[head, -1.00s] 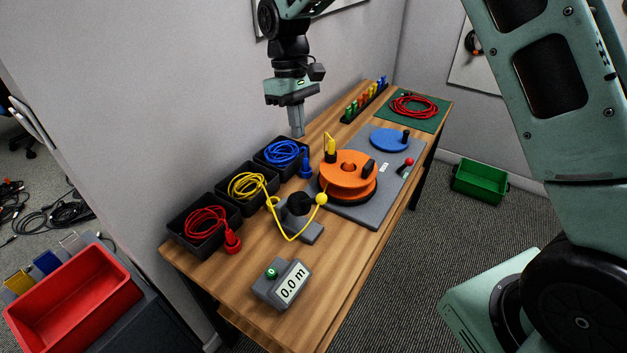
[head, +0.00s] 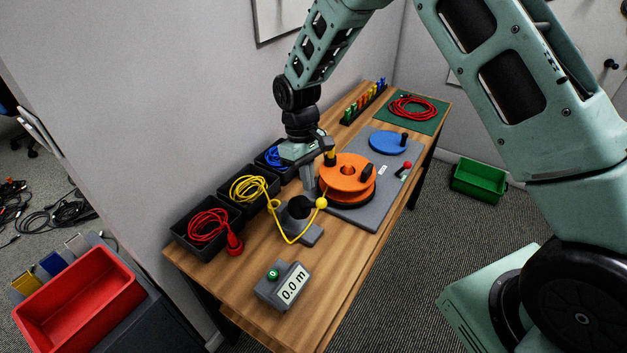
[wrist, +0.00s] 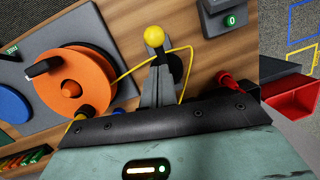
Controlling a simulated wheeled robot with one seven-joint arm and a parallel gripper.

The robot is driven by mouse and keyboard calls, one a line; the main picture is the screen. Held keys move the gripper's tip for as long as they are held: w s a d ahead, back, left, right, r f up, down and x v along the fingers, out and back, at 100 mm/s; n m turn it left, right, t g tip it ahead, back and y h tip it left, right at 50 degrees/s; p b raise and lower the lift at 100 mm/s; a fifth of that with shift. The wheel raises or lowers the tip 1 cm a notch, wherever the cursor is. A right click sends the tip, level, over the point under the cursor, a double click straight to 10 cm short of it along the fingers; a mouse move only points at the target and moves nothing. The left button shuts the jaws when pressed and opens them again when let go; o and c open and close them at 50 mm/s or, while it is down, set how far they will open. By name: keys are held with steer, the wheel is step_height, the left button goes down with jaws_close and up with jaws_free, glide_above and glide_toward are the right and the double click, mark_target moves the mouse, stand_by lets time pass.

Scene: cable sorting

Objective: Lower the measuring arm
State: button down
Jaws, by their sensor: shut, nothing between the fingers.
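The measuring device (head: 312,236) is a grey stand with a black wheel on the table, in front of the orange reel. A yellow ball knob (head: 321,202) sits at its upper right; it also shows in the wrist view (wrist: 153,36). The arm behind the knob is mostly hidden. A yellow cable (head: 285,232) runs past the device. My gripper (head: 309,199) is shut and empty, pointing down just behind and left of the knob. In the wrist view its closed grey fingers (wrist: 158,72) lie just below the knob; I cannot tell whether they touch anything.
The orange reel (head: 345,178) stands on a grey board behind the device. Black bins with red (head: 208,224), yellow (head: 249,188) and blue cables line the left side. A display box (head: 284,285) reading 0.0 m stands at the front. The table front is mostly clear.

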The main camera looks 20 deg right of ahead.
steer(key=shift+s+d+f, duration=0.2)
steer(key=shift+s+f, duration=0.1)
steer(key=shift+s, duration=0.15)
steer(key=shift+s+d+f, duration=0.2)
steer(key=shift+s+f, duration=0.05)
steer(key=shift+s, duration=0.2)
steer(key=s+d+f+t+y+b, duration=0.1)
steer(key=s+d+f+t+b, duration=0.1)
steer(key=s+d+f+b, duration=0.2)
steer(key=shift+s+f+y+b, duration=0.4)
steer(key=shift+s+f+b, duration=0.3)
steer(key=shift+f+b, duration=1.35)
steer(key=shift+s+f+p, duration=0.1)
steer(key=shift+f+p, duration=0.4)
steer(key=shift+f, duration=0.2)
steer(key=shift+r, duration=0.1)
